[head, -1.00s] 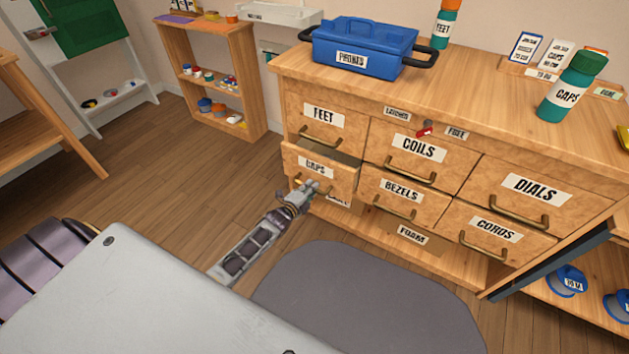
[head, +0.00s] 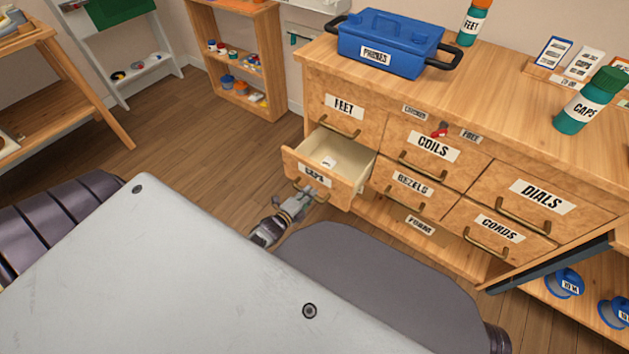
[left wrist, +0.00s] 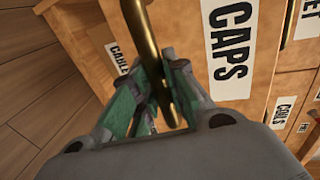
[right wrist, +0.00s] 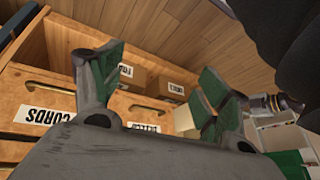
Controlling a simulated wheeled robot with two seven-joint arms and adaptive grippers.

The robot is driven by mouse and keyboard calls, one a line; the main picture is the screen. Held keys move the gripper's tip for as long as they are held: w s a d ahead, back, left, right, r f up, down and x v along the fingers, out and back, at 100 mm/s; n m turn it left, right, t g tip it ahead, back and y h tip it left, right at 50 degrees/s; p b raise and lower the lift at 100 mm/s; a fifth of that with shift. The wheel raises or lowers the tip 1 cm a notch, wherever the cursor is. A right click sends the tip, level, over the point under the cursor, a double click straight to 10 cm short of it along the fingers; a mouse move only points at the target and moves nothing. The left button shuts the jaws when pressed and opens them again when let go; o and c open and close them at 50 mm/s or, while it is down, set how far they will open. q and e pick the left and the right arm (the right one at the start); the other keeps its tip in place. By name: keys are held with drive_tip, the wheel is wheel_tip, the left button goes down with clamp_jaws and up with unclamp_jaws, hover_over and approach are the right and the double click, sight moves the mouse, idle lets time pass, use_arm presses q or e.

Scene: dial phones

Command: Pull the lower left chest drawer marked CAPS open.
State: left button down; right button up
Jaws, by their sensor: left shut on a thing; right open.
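The lower left drawer marked CAPS (head: 335,190) is pulled out from the wooden chest (head: 318,85). Its pale inside shows, with a small white item (head: 328,162) in it. My left gripper (head: 305,196) is at the drawer's front. In the left wrist view the fingers (left wrist: 158,95) are shut on the brass handle (left wrist: 150,50), beside the CAPS label (left wrist: 229,38). My right gripper (right wrist: 165,85) is open and empty in the right wrist view, in front of the chest near the CORDS drawer (right wrist: 30,100).
Closed drawers FEET, COILS, BEZELS, DIALS and CORDS surround it. A blue PHONES box (head: 390,45) and a teal CAPS bottle (head: 590,100) stand on the chest top. Open shelves (head: 240,50) stand at the back left.

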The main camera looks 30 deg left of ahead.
use_arm(q)
drive_tip(key=f+p+v, duration=0.2)
drive_tip(key=p+v, duration=0.2)
drive_tip(key=v, duration=0.7)
drive_tip(key=shift+s+a+f, duration=0.15)
drive_tip(key=shift+s+f, duration=0.05)
drive_tip(key=shift+s, duration=0.4)
use_arm(e)
drive_tip(key=shift+g+h, duration=0.7)
drive_tip(key=shift+g, duration=0.1)
drive_tip(key=shift+s+d+r, duration=0.25)
drive_tip(key=shift+d+r, duration=0.35)
drive_tip(key=shift+r, duration=0.3)
drive_tip(key=shift+s+d+r, duration=0.25)
drive_tip(key=shift+d+r, duration=0.35)
drive_tip(key=shift+r, duration=0.3)
use_arm(q)
drive_tip(key=c, duration=1.4)
unclamp_jaws()
drive_tip(key=shift+s, duration=0.15)
drive_tip(key=shift+v, duration=5.85)
